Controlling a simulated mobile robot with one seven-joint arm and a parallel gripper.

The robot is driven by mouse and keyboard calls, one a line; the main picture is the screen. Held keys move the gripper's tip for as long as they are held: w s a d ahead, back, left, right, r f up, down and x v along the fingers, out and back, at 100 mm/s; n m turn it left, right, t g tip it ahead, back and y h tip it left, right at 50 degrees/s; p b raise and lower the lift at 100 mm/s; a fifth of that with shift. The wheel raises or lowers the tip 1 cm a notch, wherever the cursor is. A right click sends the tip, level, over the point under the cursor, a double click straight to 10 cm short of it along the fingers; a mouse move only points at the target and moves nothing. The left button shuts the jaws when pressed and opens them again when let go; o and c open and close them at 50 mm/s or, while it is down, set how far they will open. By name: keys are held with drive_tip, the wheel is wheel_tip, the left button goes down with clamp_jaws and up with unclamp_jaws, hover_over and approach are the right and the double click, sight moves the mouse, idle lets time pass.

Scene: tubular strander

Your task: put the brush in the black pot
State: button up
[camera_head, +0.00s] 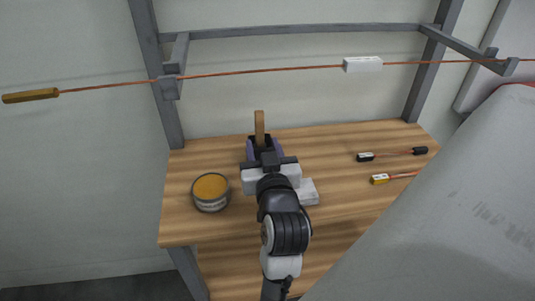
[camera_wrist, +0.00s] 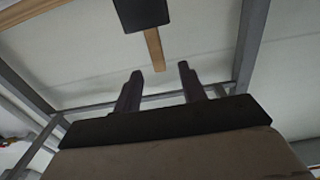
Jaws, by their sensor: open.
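The brush (camera_head: 259,123) shows as a tan wooden handle standing upright out of the black pot (camera_head: 261,139) at the back of the table. Its lower end is hidden inside the pot. In the wrist view, the handle (camera_wrist: 154,49) sticks out of the dark pot (camera_wrist: 141,13) at the top of the picture. My gripper (camera_wrist: 160,69) is open. Its two fingers stand apart, with the handle's end appearing between their tips; I see no contact. In the head view, my gripper (camera_head: 264,150) reaches toward the pot and partly covers it.
A tin (camera_head: 211,188) with orange-brown contents stands left of my gripper. A white block (camera_head: 308,192) lies to its right. Black-ended (camera_head: 392,154) and yellow-ended (camera_head: 380,179) cable pieces lie farther right. A copper wire (camera_head: 250,71) runs above the table. A large grey body (camera_head: 440,220) fills the lower right.

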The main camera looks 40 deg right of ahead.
drive_tip(key=shift+p+v, duration=2.7)
drive_tip(key=shift+p, duration=2.3)
